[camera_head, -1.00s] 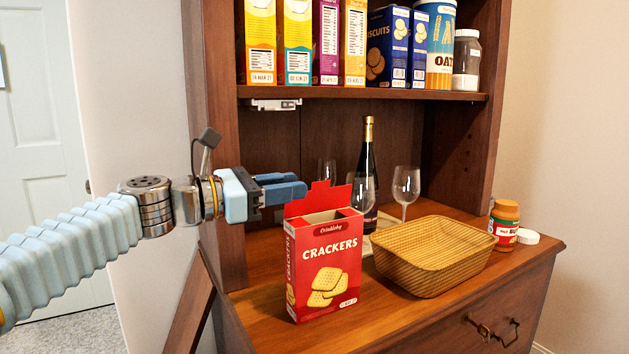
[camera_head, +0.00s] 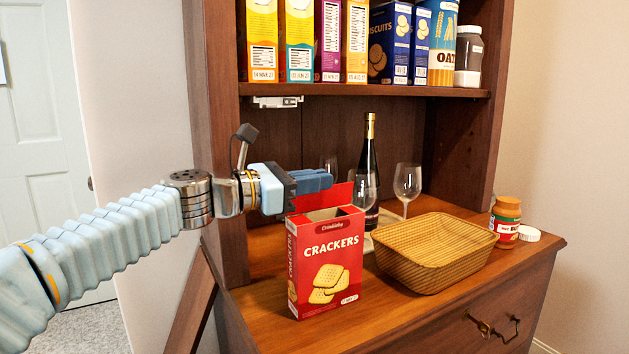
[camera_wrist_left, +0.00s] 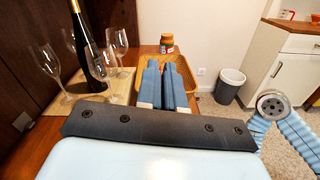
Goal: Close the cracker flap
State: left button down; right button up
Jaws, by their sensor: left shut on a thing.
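The red cracker box (camera_head: 327,262) stands upright near the front left of the hutch counter. Its top is open, and the red cracker flap (camera_head: 338,196) rises at the back edge of the opening. My left gripper (camera_head: 318,181) comes in from the left, its blue fingers level at the flap's upper part and covering some of it. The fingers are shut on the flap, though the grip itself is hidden. In the left wrist view the fingers (camera_wrist_left: 166,82) lie close together; the box cannot be made out there. My right gripper is not in view.
A woven basket (camera_head: 435,254) stands right of the box, with a peanut butter jar (camera_head: 505,222) beyond. A dark bottle (camera_head: 369,165) and wine glasses (camera_head: 407,182) stand behind. The shelf (camera_head: 370,91) with cereal boxes is above the gripper. Counter in front of the basket is clear.

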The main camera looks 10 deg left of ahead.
pick_arm(q)
jog(key=shift+s, duration=0.1)
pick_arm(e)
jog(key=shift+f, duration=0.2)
pick_arm(q)
jog(key=m+b, duration=0.1)
jog(key=s+d+m+b, duration=0.1)
jog(key=m+b, duration=0.1)
jog(key=shift+s+f, duration=0.1)
jog(key=shift+f, duration=0.3)
jog(key=shift+s+d+f+m+b, duration=0.2)
jog(key=shift+m+b, duration=0.2)
jog(key=shift+m, duration=0.25)
jog(key=shift+s+d+f+m+b, duration=0.1)
jog(key=shift+s+m+b, duration=0.1)
jog(key=shift+m+b, duration=0.35)
jog(key=shift+s+d+f+m+b, duration=0.1)
jog(key=shift+s+m+b, duration=0.15)
jog(key=shift+m, duration=0.45)
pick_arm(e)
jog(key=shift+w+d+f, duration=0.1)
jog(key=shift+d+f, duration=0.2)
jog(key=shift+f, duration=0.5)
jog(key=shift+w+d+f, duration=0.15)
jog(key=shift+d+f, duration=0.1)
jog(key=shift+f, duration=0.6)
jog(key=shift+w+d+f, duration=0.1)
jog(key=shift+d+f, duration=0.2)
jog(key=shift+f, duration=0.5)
